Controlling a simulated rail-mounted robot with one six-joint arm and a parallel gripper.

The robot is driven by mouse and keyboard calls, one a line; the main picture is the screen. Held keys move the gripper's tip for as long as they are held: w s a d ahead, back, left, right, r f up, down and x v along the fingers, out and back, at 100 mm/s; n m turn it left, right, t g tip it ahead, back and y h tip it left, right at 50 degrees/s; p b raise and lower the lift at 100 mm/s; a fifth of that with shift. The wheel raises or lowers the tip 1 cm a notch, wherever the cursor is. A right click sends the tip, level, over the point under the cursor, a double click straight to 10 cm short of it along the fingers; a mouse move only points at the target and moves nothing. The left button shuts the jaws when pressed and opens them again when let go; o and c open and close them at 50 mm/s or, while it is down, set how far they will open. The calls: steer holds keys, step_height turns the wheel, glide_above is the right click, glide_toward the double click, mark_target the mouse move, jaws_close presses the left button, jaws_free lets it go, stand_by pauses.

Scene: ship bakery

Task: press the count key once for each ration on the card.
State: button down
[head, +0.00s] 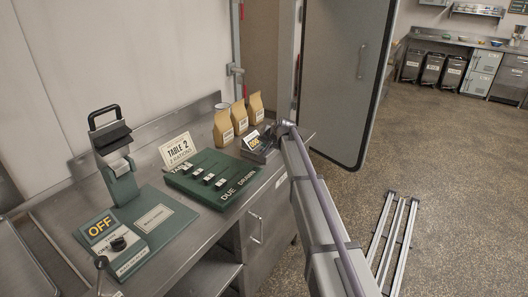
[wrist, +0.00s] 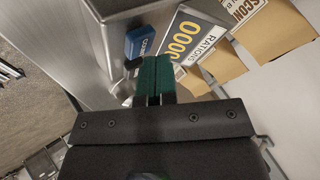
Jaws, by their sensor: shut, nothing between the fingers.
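The card (head: 178,150) stands on the counter and reads "TABLE 2, 2 RATIONS". The ration counter (head: 255,142) sits near the counter's right end. In the wrist view its display (wrist: 184,38) shows yellow zeros above the word RATIONS. A blue count key (wrist: 140,42), with partly legible white lettering, lies on the device's metal top. My gripper (wrist: 155,60) is shut and empty, its green fingers just below the blue key in the picture. I cannot tell whether they touch it. In the head view my fingers are not clearly visible.
A green board (head: 212,178) with several sliders, marked "DUE" and "DRAWN", lies left of the counter device. Paper bags (head: 239,117) stand behind it. A green machine (head: 120,180) with an "OFF" panel (head: 101,227) stands at left. The floor at right holds metal rails (head: 392,240).

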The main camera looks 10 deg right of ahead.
steer(key=shift+f+b, duration=0.4)
steer(key=shift+b, duration=0.05)
stand_by(0.6)
steer(key=shift+r+p, duration=0.85)
steer(key=shift+p, duration=0.05)
step_height(320, 180, up, 5)
steer(key=p, duration=0.5)
steer(key=shift+r, duration=0.15)
stand_by(2.2)
